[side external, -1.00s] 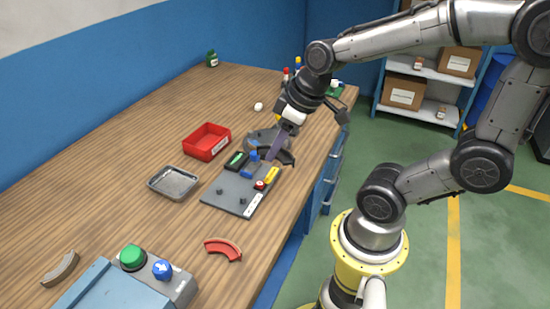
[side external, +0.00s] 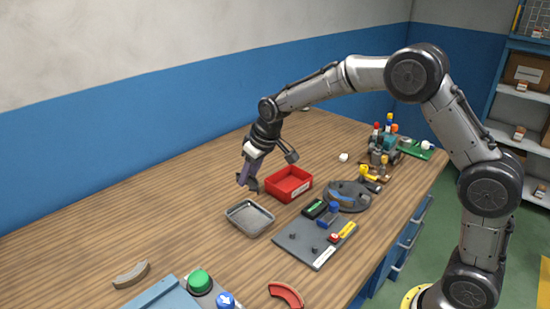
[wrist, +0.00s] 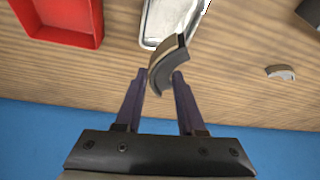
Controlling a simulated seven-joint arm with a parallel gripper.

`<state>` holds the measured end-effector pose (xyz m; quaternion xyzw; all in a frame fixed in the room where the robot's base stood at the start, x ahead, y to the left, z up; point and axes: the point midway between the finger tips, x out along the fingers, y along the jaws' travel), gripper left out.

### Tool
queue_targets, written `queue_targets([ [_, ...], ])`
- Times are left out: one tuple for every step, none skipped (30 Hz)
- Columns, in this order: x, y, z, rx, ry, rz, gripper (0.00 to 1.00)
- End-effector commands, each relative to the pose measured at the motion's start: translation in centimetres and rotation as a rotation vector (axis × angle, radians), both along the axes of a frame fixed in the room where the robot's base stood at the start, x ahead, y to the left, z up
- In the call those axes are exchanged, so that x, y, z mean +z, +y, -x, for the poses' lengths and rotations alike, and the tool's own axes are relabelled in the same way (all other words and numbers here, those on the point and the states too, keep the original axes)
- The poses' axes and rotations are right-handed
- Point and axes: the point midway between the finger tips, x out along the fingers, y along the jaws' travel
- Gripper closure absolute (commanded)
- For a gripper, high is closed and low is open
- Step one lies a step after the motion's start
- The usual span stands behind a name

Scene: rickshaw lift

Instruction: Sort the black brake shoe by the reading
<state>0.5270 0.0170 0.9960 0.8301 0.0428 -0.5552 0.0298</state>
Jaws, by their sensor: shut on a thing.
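My gripper (side external: 247,180) is shut on the black brake shoe (wrist: 170,66), a dark curved piece with a paler edge, tilted between the fingertips. In the side view the dark shoe (side external: 254,186) shows small at the fingertips, left of the red bin (side external: 288,197) and behind the metal tray (side external: 250,232). The wrist view shows the shoe beside the tray's edge (wrist: 146,25), with the red bin (wrist: 62,38) farther left. A grey test board (side external: 300,249) with small blue, red and yellow parts lies right of the tray. Its reading is too small to tell.
A red curved shoe (side external: 287,294) and a grey-brown one (side external: 131,275) lie toward the front. A green button (side external: 200,281) and a blue arrow button (side external: 225,300) sit by a blue panel. A round grey piece (side external: 348,203) lies behind the board. The table's left is clear.

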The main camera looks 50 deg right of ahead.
Motion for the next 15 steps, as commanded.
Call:
queue_targets([
  [-0.9,0.4,0.1,0.008,0.002,0.000,1.00],
  [-1.2,0.6,0.1,0.011,0.001,0.000,1.00],
  [-1.6,0.8,0.1,0.015,-0.001,0.001,1.00],
  [-1.8,0.9,0.1,0.017,-0.002,0.000,1.00],
  [-2.0,1.0,0.1,0.020,-0.002,0.001,1.00],
  [-2.2,1.1,0.2,0.022,-0.002,0.000,1.00],
  [-2.2,1.2,0.2,0.024,-0.002,0.001,1.00],
  [-2.4,1.2,0.2,0.025,-0.002,0.000,1.00],
  [-2.6,1.2,0.2,0.025,-0.001,0.000,1.00],
  [-2.7,1.2,0.2,0.025,-0.001,0.000,1.00],
  [-3.0,1.2,0.2,0.024,-0.001,0.001,1.00],
  [-3.3,1.2,0.2,0.025,0.001,0.001,1.00],
  [-3.6,1.2,0.3,0.025,0.001,0.001,1.00],
  [-3.8,1.2,0.3,0.024,0.001,0.001,1.00],
  [-4.2,1.2,0.2,0.024,0.000,0.001,1.00],
])
